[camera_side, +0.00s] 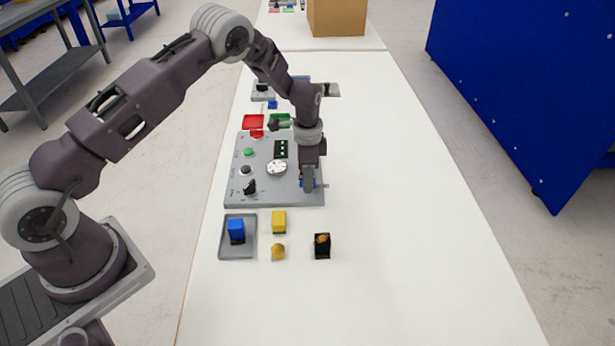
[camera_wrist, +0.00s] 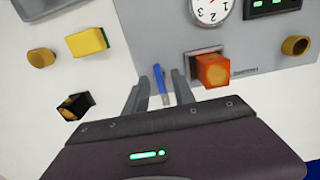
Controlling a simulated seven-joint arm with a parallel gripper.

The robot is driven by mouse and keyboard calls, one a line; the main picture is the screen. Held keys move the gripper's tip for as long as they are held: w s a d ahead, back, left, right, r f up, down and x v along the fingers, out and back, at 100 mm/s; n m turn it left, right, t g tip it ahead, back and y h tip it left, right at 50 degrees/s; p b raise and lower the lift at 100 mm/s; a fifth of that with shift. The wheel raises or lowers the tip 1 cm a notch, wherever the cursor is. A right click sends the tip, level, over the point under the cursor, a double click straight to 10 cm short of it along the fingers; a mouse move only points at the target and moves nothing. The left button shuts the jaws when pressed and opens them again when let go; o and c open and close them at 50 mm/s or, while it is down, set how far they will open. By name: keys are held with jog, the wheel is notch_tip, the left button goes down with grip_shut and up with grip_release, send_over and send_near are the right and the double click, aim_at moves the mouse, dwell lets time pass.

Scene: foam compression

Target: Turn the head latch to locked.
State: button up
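A slim blue lever with a pale tip (camera_wrist: 161,85) stands at the edge of the grey panel (camera_side: 235,190); it looks like the latch, but no marking tells if it is locked. My gripper (camera_side: 309,188) points down over the panel's near right corner. In the wrist view my gripper (camera_wrist: 158,92) has its two dark fingers apart, one on each side of the blue lever. I cannot tell if either finger touches it. The lever's lower end is hidden behind my gripper's body. In the side view the fingers mostly hide it.
Beside the lever is an orange block knob (camera_wrist: 213,71). The panel also carries a round dial (camera_side: 277,168), a black knob (camera_side: 250,187) and a green button (camera_side: 248,152). Nearby stand a tray (camera_side: 228,250), a yellow sponge (camera_side: 279,221) and a black box (camera_side: 322,251). The table's right side is clear.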

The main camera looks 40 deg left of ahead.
grip_shut()
jog(key=shift+n, duration=0.3)
jog(key=n, duration=0.3)
jog(key=shift+n, duration=0.4)
jog(key=n, duration=0.4)
jog(key=shift+n, duration=0.3)
jog(key=n, duration=0.4)
jog(key=shift+n, duration=2.4)
